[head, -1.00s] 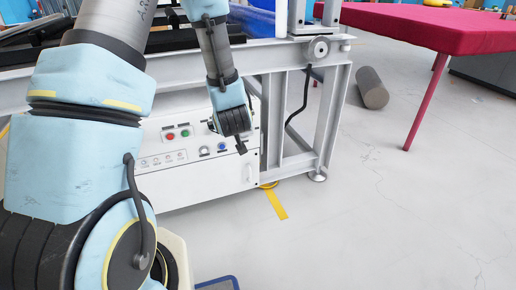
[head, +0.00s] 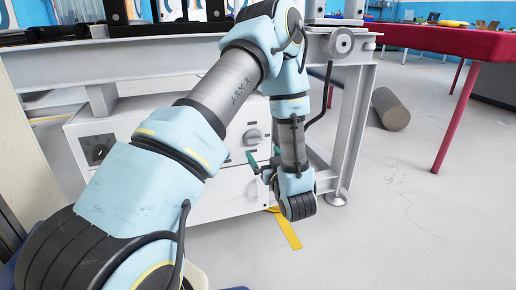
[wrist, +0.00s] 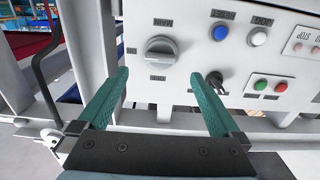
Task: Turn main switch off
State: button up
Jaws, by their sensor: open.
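The main switch (wrist: 160,50) is a large grey rotary knob on the white control panel (wrist: 215,45), under an upside-down MAIN label in the wrist view. Its grip bar lies roughly level in that picture. The knob sits between and beyond the fingertips in the wrist view, with no contact visible.
Blue and white buttons (wrist: 221,32), a small black key-like switch (wrist: 214,80) and green and red buttons (wrist: 260,85) sit beside the knob. A black cable (head: 325,92) hangs by the frame post. A grey cylinder (head: 390,109) lies on open floor at right.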

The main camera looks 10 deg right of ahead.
aim_at(256, 143)
jog(key=w, duration=0.2)
jog(key=w+b, duration=0.1)
jog(key=w, duration=0.1)
jog(key=w+a, duration=0.1)
jog(key=w, duration=0.2)
jog(key=shift+c, duration=0.4)
jog(key=c, duration=1.3)
jog(key=shift+s, duration=0.1)
